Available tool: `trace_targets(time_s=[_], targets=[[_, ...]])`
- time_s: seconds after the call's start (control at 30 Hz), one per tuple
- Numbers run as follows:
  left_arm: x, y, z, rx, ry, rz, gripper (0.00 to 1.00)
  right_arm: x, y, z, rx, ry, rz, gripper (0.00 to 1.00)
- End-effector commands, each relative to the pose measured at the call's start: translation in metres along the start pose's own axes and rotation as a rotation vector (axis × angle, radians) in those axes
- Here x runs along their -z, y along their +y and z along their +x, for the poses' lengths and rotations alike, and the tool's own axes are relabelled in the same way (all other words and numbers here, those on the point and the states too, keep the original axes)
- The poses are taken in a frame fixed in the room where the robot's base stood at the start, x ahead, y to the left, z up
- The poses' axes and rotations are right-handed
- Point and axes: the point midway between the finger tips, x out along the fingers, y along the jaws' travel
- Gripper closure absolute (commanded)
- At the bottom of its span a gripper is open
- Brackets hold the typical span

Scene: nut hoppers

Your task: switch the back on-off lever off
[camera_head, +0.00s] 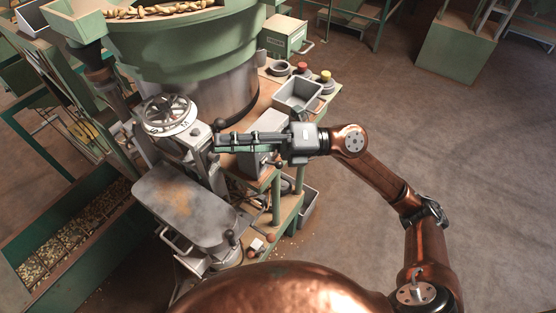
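My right gripper (217,143) reaches in from the right and points left, level with the upper part of the machine. Its fingers lie side-on, so I cannot tell whether they are open or shut. A dark ball knob (219,124) shows just above its fingertips, by the upright beside the handwheel; it looks like the back lever's knob. I cannot tell whether the fingers touch it or which way the lever is set. Another ball-ended lever (231,238) stands lower, by the front of the grey lid. My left gripper is not in view.
A handwheel (169,115) and a grey lidded box (180,198) stand left of the gripper. A large green hopper bowl (185,45) rises behind. A grey tray (298,94) and a red button (302,66) sit on the bench.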

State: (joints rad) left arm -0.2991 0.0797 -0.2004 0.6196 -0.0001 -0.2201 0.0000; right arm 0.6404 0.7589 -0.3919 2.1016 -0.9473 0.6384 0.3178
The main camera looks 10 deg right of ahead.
Motion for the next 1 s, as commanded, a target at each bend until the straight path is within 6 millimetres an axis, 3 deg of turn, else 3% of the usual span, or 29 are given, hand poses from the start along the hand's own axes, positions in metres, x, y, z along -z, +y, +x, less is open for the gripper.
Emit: trace_targets(time_s=[0.1,0.2,0.3,0.4,0.6,0.77,1.0], targets=[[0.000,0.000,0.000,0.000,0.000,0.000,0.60,0.029,-0.028,0.002,0.242,0.235,-0.154,0.76],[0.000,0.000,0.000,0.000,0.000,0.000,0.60,0.037,-0.057,-0.019,0.473,0.391,-0.252,0.76],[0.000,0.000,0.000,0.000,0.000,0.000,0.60,0.029,-0.079,-0.054,0.708,0.501,-0.320,0.76],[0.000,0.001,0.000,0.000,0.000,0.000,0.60,0.014,-0.088,-0.091,0.915,0.566,-0.358,0.76],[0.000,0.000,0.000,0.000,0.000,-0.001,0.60,-0.010,-0.086,-0.142,1.168,0.608,-0.374,0.76],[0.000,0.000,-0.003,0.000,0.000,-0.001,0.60,-0.012,-0.091,-0.151,1.219,0.616,-0.369,0.76],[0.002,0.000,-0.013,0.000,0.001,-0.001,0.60,-0.003,-0.124,-0.143,1.215,0.618,-0.368,0.76]])
